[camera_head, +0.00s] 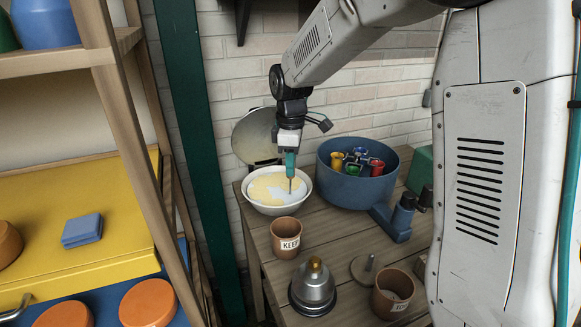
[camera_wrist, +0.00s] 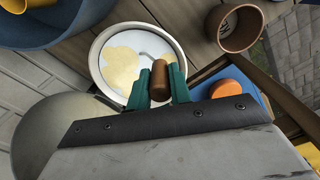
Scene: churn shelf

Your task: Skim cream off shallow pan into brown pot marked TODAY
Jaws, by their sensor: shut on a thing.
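The shallow white pan (camera_head: 250,203) sits on the wooden bench, with pale yellow cream (camera_head: 265,186) covering part of the white milk; the pan also shows in the wrist view (camera_wrist: 97,62). My gripper (camera_head: 290,160) is above the pan, shut on the brown handle (camera_wrist: 160,78) of a tool. Its thin rod (camera_head: 290,185) reaches down to the milk; its lower end cannot be made out. A brown pot marked KEEP (camera_head: 286,248) stands in front of the pan. Another brown pot (camera_head: 385,306) stands at the front right, its label unreadable; no TODAY mark is legible.
A blue tub (camera_head: 340,188) holding colored cups stands right of the pan. A round metal lid (camera_head: 252,135) leans behind it. A shelf post (camera_head: 125,130) rises at left.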

